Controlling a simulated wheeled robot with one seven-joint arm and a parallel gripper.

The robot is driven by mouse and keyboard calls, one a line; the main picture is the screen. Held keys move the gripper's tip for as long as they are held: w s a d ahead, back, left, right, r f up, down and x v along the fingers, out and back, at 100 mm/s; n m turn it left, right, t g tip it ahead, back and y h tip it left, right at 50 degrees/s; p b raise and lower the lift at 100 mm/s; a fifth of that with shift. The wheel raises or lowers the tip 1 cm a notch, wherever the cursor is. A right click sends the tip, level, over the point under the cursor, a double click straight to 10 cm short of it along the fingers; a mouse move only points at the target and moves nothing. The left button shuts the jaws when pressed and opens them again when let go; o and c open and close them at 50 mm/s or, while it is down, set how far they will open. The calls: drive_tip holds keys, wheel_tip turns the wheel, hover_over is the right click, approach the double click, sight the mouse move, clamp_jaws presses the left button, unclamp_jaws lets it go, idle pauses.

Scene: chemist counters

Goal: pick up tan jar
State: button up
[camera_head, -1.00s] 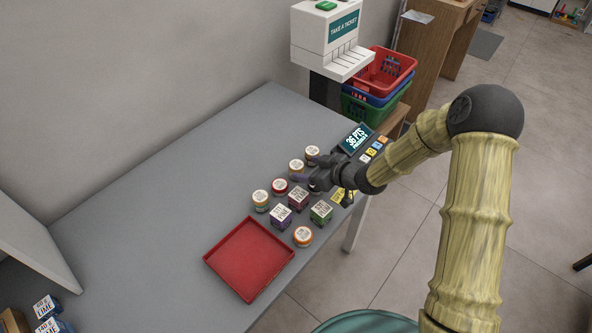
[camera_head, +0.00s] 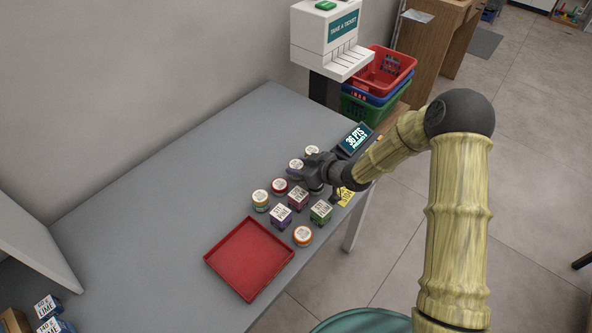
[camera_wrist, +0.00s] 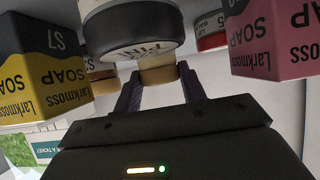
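My gripper (camera_head: 303,173) is low over the counter among the jars and boxes, beside a white-topped jar with a tan-orange band (camera_head: 296,166). In the wrist view my gripper's two dark fingers (camera_wrist: 160,88) are apart, with a tan jar (camera_wrist: 157,75) showing between their tips. I cannot tell whether they touch it. A larger-looking jar with a dark band and pale label (camera_wrist: 135,35) partly covers the tan jar there. Similar orange-banded jars stand at the back (camera_head: 312,151), left (camera_head: 260,198) and front (camera_head: 303,236).
A red-banded jar (camera_head: 279,187), purple box (camera_head: 280,217), pink box (camera_head: 298,198) and green box (camera_head: 321,212) crowd the gripper. A yellow and black soap box (camera_wrist: 40,70) and pink soap box (camera_wrist: 275,40) flank it. An empty red tray (camera_head: 249,258) lies in front.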

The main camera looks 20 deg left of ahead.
sight(300, 166)
drive_tip(key=shift+c, duration=1.4)
drive_tip(key=shift+r, duration=0.1)
wheel_tip(300, 166, up, 10)
drive_tip(key=shift+p, duration=0.35)
